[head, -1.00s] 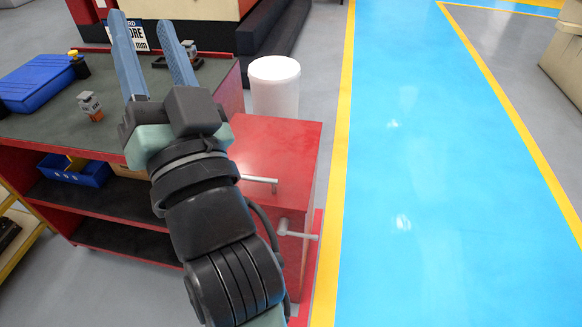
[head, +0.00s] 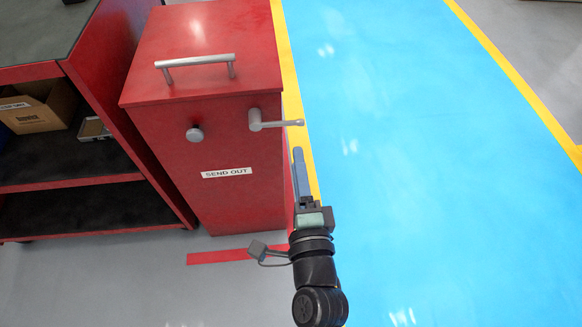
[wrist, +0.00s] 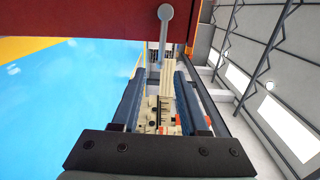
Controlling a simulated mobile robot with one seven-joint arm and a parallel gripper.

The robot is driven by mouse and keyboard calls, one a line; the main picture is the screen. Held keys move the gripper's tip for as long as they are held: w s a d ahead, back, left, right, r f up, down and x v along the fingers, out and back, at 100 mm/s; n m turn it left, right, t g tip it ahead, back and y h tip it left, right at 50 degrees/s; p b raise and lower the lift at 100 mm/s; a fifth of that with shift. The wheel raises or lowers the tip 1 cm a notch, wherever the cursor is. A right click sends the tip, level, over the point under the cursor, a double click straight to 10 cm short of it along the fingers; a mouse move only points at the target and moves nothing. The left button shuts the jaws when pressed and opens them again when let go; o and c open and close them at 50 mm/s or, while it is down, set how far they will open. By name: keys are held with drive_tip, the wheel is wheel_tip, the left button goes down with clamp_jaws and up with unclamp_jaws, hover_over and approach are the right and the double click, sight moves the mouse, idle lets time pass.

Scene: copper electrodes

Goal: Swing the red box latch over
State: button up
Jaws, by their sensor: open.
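The red box (head: 222,125) stands on the floor with a "SEND OUT" label on its front. Its latch (head: 275,121) is a grey lever at the upper right of the front, pointing right past the box's edge. My gripper (head: 298,150) is below the latch's free end and beside the box's right edge, apart from the latch in the head view. In the wrist view, the latch (wrist: 164,30) shows at the top centre, with its round end up, beyond and between the two fingers. My gripper (wrist: 160,85) is open, with nothing held between its fingers.
A grey bar handle (head: 195,62) sits on the box lid, and a round knob (head: 194,134) is on its front left. A red shelf unit (head: 90,130) with a cardboard box (head: 38,108) stands close on the left. The blue floor lane (head: 420,160) on the right is clear.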

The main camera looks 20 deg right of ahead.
sight(292, 126)
drive_tip(key=shift+p+x, duration=0.45)
drive_tip(key=shift+x, duration=3.7)
drive_tip(key=shift+w, duration=0.25)
drive_tip(key=shift+c, duration=0.3)
clamp_jaws()
